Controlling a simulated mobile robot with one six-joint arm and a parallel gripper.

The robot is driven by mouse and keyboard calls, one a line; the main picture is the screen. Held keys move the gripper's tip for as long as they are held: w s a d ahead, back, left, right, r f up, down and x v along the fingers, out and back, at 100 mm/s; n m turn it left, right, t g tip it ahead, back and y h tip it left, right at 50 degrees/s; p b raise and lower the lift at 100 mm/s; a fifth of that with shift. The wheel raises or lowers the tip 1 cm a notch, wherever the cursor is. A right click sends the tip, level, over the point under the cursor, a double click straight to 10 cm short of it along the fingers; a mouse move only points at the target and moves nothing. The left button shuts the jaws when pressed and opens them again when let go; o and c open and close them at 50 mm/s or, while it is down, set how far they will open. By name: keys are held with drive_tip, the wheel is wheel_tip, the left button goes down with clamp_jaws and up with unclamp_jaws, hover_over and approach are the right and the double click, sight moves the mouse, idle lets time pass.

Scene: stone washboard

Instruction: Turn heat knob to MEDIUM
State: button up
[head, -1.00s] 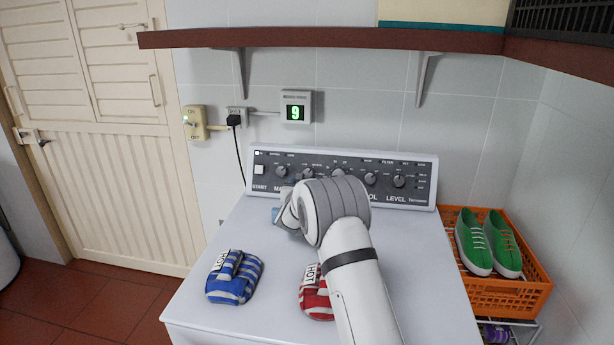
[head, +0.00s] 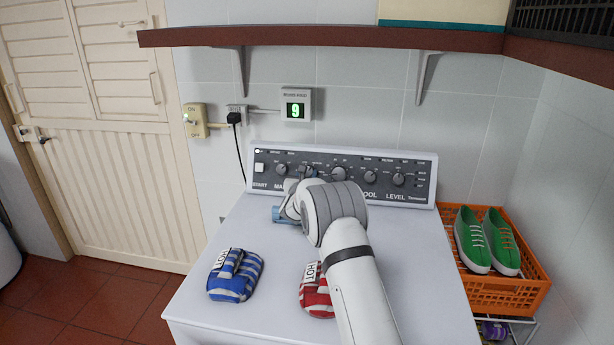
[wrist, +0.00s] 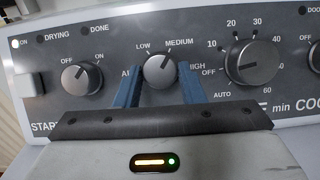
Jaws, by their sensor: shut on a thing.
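The heat knob (wrist: 160,69) is a round grey dial with LOW, MEDIUM and HIGH printed around it, in the middle of the wrist view. Its white mark points up and slightly right, toward MEDIUM. The two blue fingers of my gripper (wrist: 160,80) are on either side of the knob, shut on it. In the head view my gripper (head: 305,174) reaches the control panel (head: 425,185), and my wrist hides part of the panel and the knob there.
An ON/OFF knob (wrist: 82,77) is left of the heat knob, and a larger timer dial (wrist: 251,62) is right. Blue (head: 235,275) and red (head: 316,290) striped mitts lie on the white top. An orange crate (head: 500,290) holding green shoes stands right. A shelf (head: 330,38) hangs above.

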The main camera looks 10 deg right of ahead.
drive_tip(key=c, duration=0.4)
drive_tip(key=shift+o, duration=0.2)
drive_tip(key=shift+f+n+y+b, duration=0.15)
drive_tip(key=shift+n+y+b, duration=0.2)
drive_tip(key=shift+b, duration=0.7)
drive_tip(key=shift+n+b, duration=0.25)
drive_tip(key=shift+b, duration=0.05)
drive_tip(key=shift+r, duration=0.2)
drive_tip(key=o, duration=1)
